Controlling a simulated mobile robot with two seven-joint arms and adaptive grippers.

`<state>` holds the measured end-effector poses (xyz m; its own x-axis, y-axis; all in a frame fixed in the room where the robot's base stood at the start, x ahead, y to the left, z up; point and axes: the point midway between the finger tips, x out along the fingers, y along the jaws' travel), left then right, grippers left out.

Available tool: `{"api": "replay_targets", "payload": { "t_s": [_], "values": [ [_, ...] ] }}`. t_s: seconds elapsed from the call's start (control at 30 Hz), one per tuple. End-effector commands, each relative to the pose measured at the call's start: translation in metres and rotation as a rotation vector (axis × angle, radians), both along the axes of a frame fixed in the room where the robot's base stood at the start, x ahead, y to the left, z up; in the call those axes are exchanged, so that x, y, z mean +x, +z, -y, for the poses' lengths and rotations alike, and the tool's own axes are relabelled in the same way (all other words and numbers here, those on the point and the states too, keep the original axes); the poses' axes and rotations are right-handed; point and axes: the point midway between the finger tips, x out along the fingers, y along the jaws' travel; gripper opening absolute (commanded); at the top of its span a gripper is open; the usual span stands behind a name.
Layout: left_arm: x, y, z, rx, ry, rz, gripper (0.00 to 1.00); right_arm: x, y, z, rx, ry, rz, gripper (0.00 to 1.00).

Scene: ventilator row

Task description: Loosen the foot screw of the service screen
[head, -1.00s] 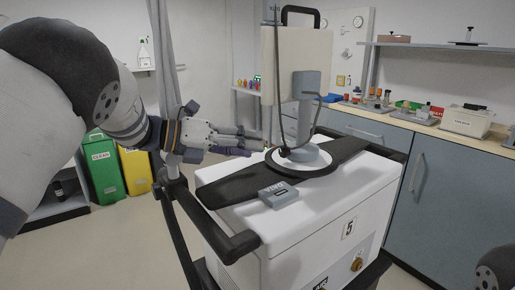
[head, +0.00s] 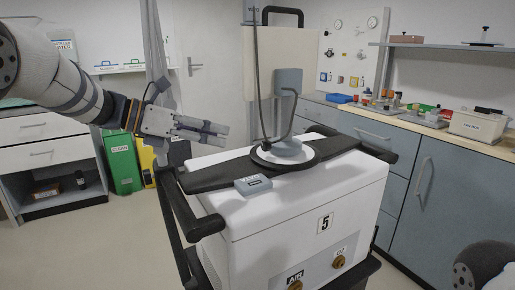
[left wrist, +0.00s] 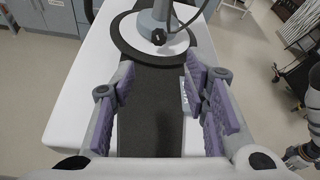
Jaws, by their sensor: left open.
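The service screen (head: 300,50) is a beige panel seen from behind, on a grey post. Its round foot (head: 298,158) sits on a black strap across a white ventilator cart (head: 300,205). In the left wrist view a small black knob (left wrist: 158,38), which looks like the foot screw, is at the base of the post. My left gripper (head: 225,134) is open and empty, left of the foot and apart from it. In the left wrist view its purple-padded fingers (left wrist: 160,85) are spread over the strap, short of the knob. My right gripper is not visible.
A black cable (head: 290,115) hangs by the post. Black rails (head: 205,226) flank the cart. Blue cabinets (head: 440,195) stand close on the right. Green (head: 122,165) and yellow bins stand behind left.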

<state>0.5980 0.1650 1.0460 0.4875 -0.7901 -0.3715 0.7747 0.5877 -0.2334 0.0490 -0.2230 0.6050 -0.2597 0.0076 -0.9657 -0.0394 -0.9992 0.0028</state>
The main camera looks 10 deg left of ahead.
Motion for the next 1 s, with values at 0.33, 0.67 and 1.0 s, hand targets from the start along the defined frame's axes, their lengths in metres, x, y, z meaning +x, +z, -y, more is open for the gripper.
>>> {"api": "replay_targets", "payload": {
  "t_s": [0.33,0.67,1.0],
  "values": [
    [0.038,-0.032,0.063,0.000,-0.004,-0.003,0.41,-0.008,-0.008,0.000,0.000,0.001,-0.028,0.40],
    [0.057,-0.044,0.095,-0.001,-0.001,-0.001,0.41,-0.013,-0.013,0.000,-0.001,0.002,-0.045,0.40],
    [0.057,-0.043,0.095,-0.001,-0.001,-0.001,0.12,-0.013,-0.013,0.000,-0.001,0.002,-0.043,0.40]
  ]
}}
